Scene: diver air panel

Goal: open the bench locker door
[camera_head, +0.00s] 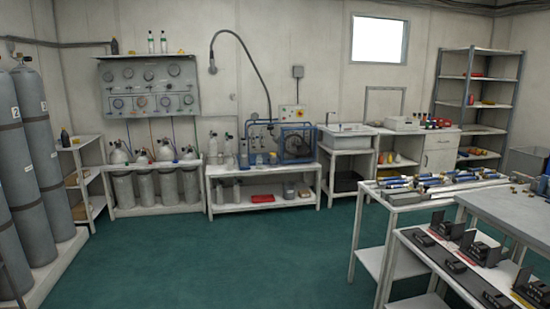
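A white cabinet (439,153) stands under the bench at the back right, between the sink bench and the tall shelf rack. It looks like the bench locker. Its front appears closed, with a small dark handle near the top. Its lower edge is partly hidden behind the nearer table. Neither of my grippers is in view, so I cannot see what they hold or where they are relative to the cabinet.
A long table (408,198) with blue-handled parts and a low shelf (463,285) with black devices fill the right foreground. Grey cylinders (40,150) stand at the left. The green floor (230,250) in the middle is clear. A sink bench (345,142) stands left of the cabinet.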

